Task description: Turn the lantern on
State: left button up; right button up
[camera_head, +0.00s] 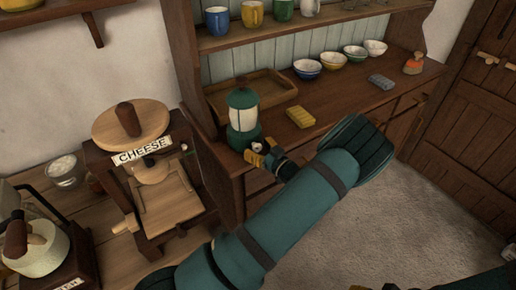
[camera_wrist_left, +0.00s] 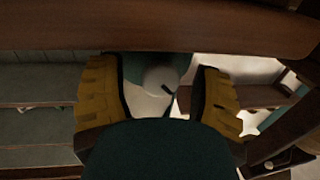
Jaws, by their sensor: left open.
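The lantern (camera_head: 243,112), green with a pale glass body, stands upright on the wooden counter beside a tray. A small pale round knob (camera_head: 258,147) shows low on its front. My left gripper (camera_head: 262,157), with yellow fingertips, is open right at this knob. In the left wrist view the pale knob (camera_wrist_left: 160,80), with a dark mark on it, lies between the two yellow fingers of the left gripper (camera_wrist_left: 163,95), with a gap on each side. Part of the lantern's green base (camera_wrist_left: 185,65) shows behind it. My right gripper is not in view.
A wooden tray (camera_head: 285,88) stands behind the lantern. A yellow block (camera_head: 299,117) lies to its right. Several bowls (camera_head: 333,60), a grey block (camera_head: 381,81) and a brush (camera_head: 413,64) are farther right. A cheese press (camera_head: 158,199) stands at left.

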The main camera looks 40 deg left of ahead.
pick_arm(q)
grip_shut()
jog(key=n+b, duration=0.1)
jog(key=n, duration=0.1)
jog(key=shift+f+n+h+b, duration=0.15)
jog(key=shift+n+h+b, duration=0.15)
jog(key=shift+n+b, duration=0.1)
jog(key=n+b, duration=0.1)
jog(key=n, duration=0.1)
jog(key=shift+n, duration=0.3)
grip_release()
